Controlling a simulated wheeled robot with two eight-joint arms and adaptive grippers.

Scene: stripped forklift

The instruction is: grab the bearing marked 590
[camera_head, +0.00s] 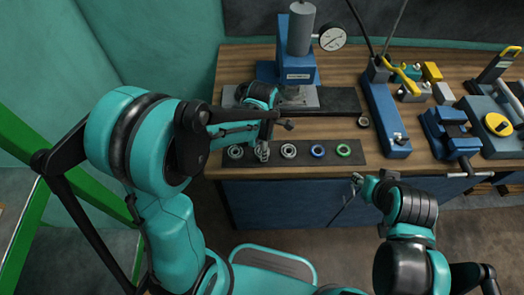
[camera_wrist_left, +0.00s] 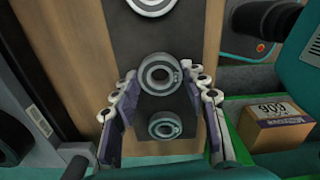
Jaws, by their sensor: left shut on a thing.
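Several ring bearings sit in a row on a dark mat (camera_head: 302,153) at the bench's front edge. My left gripper (camera_head: 262,146) is above the left part of that row. It is shut on a grey bearing (camera_head: 262,155), which looks tilted in the head view. In the left wrist view the held bearing (camera_wrist_left: 146,76) shows between the two fingers. Another grey bearing (camera_wrist_left: 152,128) lies on the mat below it. No marking on the bearings is readable. My right gripper (camera_head: 350,192) hangs in front of the bench, away from the bearings; its finger opening is unclear.
A blue press (camera_head: 298,74) with a round gauge (camera_head: 332,38) stands behind the row. A blue vise (camera_head: 450,134) and other tools fill the bench's right. A cardboard box (camera_wrist_left: 275,127) with a printed label shows at right in the wrist view.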

